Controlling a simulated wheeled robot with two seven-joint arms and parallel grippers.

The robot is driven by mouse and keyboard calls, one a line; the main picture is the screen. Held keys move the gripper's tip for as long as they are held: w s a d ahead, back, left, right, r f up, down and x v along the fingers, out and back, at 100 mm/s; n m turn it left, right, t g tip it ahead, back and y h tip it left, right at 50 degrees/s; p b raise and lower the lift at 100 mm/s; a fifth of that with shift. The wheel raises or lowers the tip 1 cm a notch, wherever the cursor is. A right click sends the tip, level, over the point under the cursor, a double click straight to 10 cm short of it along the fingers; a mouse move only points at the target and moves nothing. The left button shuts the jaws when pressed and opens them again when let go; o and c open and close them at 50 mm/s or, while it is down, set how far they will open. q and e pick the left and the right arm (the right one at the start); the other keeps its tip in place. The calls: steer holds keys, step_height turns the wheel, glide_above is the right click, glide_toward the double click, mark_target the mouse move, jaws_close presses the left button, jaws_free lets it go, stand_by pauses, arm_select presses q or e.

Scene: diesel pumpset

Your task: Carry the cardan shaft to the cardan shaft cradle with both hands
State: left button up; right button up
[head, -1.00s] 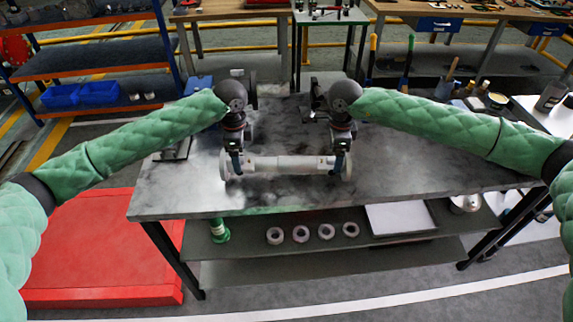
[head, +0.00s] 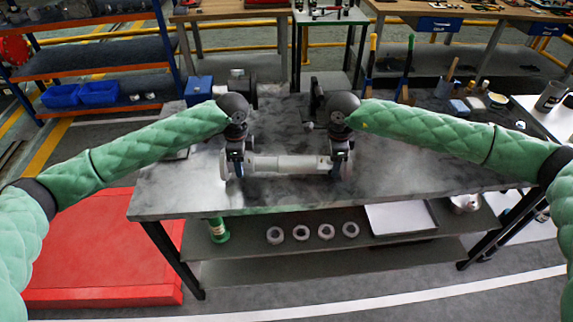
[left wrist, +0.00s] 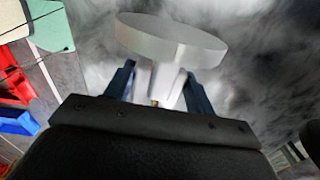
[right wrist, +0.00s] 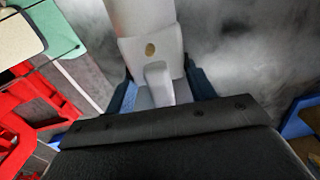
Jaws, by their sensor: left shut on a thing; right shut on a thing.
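The cardan shaft (head: 288,164) is a light grey tube with round flanges at its ends. It lies crosswise over the front half of the grey table. My left gripper (head: 236,168) is shut on its left end and my right gripper (head: 337,167) on its right end. In the left wrist view the shaft's round flange (left wrist: 170,42) stands just beyond the fingers. In the right wrist view the pale shaft end (right wrist: 150,50) sits between the fingers. I cannot tell whether the shaft touches the table. I cannot clearly pick out the cradle.
The grey table (head: 400,177) has clear room right of the shaft. Dark round parts (head: 317,95) stand behind my wrists. A blue box (head: 198,90) is at the back left. Brushes and small pots crowd the back right. A red platform (head: 90,250) is on the floor at left.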

arm_select(q)
jaws_close()
arm_select(e)
jaws_close()
arm_select(q)
steer(key=shift+w+r, duration=0.15)
steer(key=shift+r, duration=0.05)
arm_select(e)
steer(key=shift+w+r, duration=0.15)
steer(key=shift+r, duration=0.05)
arm_select(q)
steer(key=shift+r, duration=0.1)
arm_select(e)
steer(key=shift+r, duration=0.15)
